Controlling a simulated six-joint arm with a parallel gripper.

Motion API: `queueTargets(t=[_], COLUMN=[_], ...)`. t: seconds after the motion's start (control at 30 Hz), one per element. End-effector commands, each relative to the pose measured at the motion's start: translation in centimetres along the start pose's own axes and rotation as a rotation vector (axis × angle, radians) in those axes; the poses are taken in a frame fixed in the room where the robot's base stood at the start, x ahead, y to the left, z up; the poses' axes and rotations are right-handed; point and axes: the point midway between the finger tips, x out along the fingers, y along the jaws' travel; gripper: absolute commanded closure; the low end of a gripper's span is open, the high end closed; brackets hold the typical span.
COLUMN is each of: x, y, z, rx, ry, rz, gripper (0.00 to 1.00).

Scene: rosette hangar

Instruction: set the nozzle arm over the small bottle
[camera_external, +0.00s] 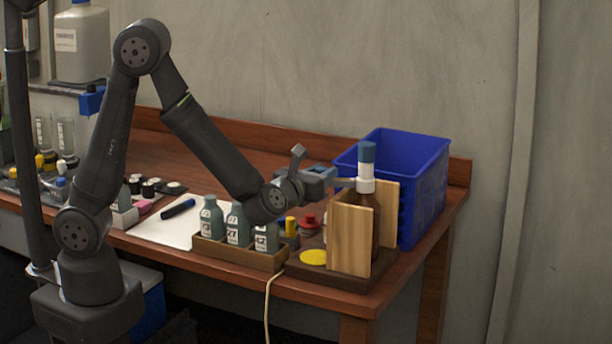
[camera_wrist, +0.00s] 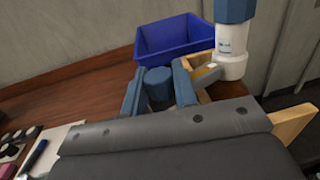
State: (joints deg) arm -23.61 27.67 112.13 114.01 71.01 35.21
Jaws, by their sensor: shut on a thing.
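Three small teal bottles with number labels, one in front (camera_external: 210,217), stand upright in a wooden tray (camera_external: 240,255). A yellow disc (camera_external: 313,257) on the dark base is bare.
A blue crate (camera_external: 425,185) stands behind the pump bottle. White paper with a dark marker (camera_external: 178,208) lies left of the tray.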

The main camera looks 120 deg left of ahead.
Motion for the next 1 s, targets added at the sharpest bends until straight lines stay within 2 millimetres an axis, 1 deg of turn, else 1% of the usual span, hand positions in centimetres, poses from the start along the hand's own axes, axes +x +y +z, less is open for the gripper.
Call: queueTargets(t=[0.03, 0.2, 0.53, 0.8, 1.0], x=[0.3, 1.2, 2.9, 3.7, 3.9], y=[0.3, 0.8, 1.1, 1.2, 1.1], z=[0.0, 0.1, 0.0, 0.0, 0.0], rx=[0.0, 0.0, 0.0, -0.001, -0.001], ry=[0.001, 0.002, 0.005, 0.007, 0.007], rz=[-0.022, -0.123, -0.301, -0.388, -0.414], gripper=[1.0, 1.0, 1.0, 1.0, 1.0])
